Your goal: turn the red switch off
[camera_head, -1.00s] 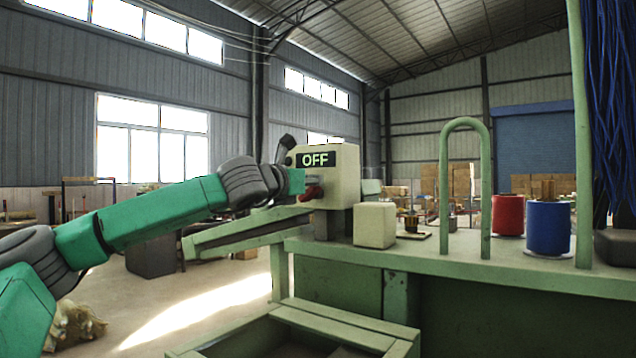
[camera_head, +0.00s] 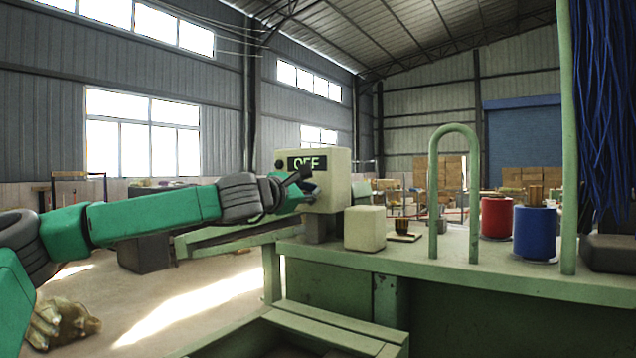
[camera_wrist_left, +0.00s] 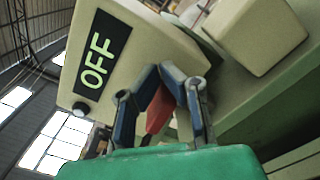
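The beige switch box (camera_head: 336,172) stands on the green machine's left end, with a black sign (camera_head: 307,163) lit with OFF. The sign also shows in the left wrist view (camera_wrist_left: 97,60). The red switch (camera_wrist_left: 160,109) sits on the box's front, between the fingers of my left gripper (camera_wrist_left: 160,72). The fingers are apart; I cannot tell whether they touch the switch. In the head view my left gripper (camera_head: 303,180) is at the box front, covering the sign's lower edge and hiding the switch. My right gripper is not in view.
A beige block (camera_head: 365,228) stands right of the box on the green bench (camera_head: 470,268). A green hoop (camera_head: 434,190), a red spool (camera_head: 496,217) and a blue spool (camera_head: 535,233) are further right. Open floor lies at left.

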